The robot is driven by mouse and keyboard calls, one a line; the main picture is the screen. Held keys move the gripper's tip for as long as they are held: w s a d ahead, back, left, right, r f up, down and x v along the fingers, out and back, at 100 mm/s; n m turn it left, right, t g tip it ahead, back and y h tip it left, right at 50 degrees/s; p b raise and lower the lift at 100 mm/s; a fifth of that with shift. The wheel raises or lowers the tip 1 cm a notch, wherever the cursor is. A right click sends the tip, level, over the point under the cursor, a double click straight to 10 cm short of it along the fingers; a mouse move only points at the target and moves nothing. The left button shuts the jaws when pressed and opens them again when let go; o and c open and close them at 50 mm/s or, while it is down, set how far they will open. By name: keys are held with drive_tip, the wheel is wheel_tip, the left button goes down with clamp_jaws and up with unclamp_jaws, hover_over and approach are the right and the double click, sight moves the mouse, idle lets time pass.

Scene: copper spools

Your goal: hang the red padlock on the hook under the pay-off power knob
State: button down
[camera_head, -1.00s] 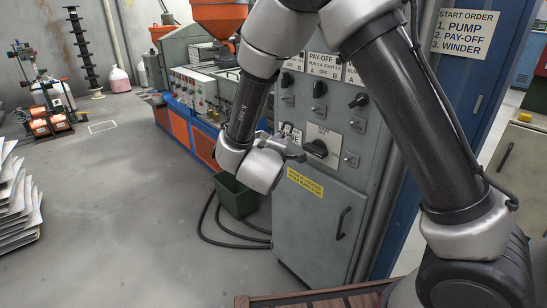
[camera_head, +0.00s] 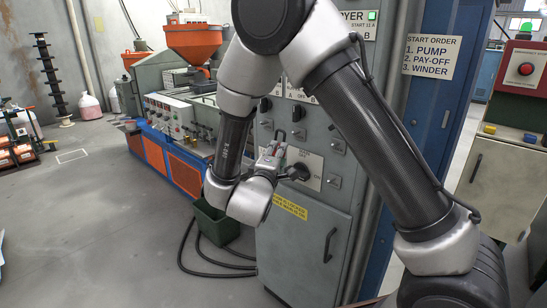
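My gripper (camera_head: 277,150) is in front of the grey control cabinet (camera_head: 304,230), seen small and mostly from behind. A small red patch, the red padlock (camera_head: 279,151), shows at its fingertips with a grey loop above it; the gripper appears shut on it. Black knobs (camera_head: 298,112) and (camera_head: 337,120) sit on the upper panel, with small metal hook plates (camera_head: 338,146) below. A larger black knob (camera_head: 299,172) is lower, partly beside my gripper, with another hook plate (camera_head: 334,182). My arm hides most of the panel lettering, so I cannot read which knob is pay-off power.
A blue door frame with a start-order sign (camera_head: 431,56) stands right of the cabinet. A red box with a red button (camera_head: 526,69) is at far right. A green bin (camera_head: 216,226) and black cables (camera_head: 205,262) lie by the cabinet's left.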

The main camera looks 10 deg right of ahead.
drive_tip(key=w+d+f, duration=0.1)
drive_tip(key=w+d, duration=0.3)
drive_tip(key=d, duration=0.2)
drive_tip(key=shift+w+f, duration=0.2)
drive_tip(key=shift+f, duration=0.2)
idle(0.4)
idle(0.5)
drive_tip(key=c, duration=0.9)
unclamp_jaws()
drive_tip(key=shift+o, duration=0.2)
